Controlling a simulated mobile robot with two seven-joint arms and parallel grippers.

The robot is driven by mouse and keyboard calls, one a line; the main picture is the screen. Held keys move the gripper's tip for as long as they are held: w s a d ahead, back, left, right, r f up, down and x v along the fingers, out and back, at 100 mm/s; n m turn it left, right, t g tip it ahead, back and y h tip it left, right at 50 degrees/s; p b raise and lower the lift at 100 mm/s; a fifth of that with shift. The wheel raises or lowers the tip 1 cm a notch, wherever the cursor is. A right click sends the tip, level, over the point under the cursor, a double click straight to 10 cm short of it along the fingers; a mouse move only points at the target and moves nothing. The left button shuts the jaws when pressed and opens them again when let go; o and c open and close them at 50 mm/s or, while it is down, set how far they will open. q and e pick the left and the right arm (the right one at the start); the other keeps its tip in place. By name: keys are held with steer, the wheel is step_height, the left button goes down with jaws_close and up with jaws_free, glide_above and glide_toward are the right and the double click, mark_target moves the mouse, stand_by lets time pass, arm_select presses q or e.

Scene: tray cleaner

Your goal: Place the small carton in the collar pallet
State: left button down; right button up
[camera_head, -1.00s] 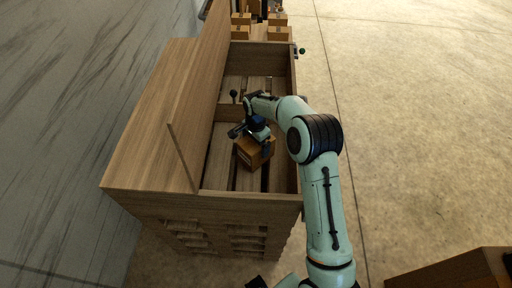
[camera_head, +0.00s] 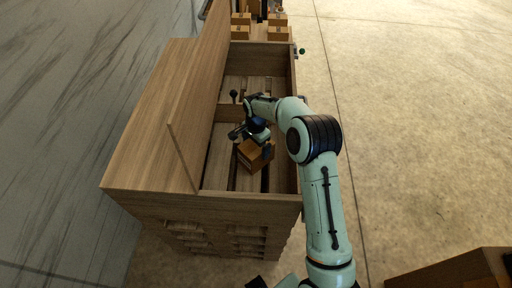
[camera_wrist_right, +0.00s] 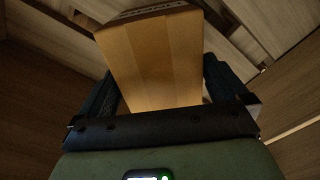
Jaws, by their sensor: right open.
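The small carton (camera_head: 256,158), a brown box, is inside the wooden collar pallet (camera_head: 250,197), in its near section. It looks slightly tilted, and I cannot tell whether it rests fully on the slatted floor. My right gripper (camera_head: 252,138) is down inside the pallet at the carton's far upper side. In the right wrist view the carton (camera_wrist_right: 155,62) lies between the two dark fingers of the open gripper (camera_wrist_right: 162,88). A gap shows on the right side; contact on the left is unclear. My left gripper does not show.
A cross board (camera_head: 228,112) divides the pallet. A tall wooden panel (camera_head: 188,115) rises on its left side. Several other cartons (camera_head: 240,32) stand beyond the far end. A wooden box edge (camera_head: 455,270) is at the lower right. Open floor lies to the right.

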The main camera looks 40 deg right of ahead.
step_height(320, 180, up, 10)
steer(key=shift+r+p, duration=0.2)
steer(key=shift+p, duration=0.15)
stand_by(0.4)
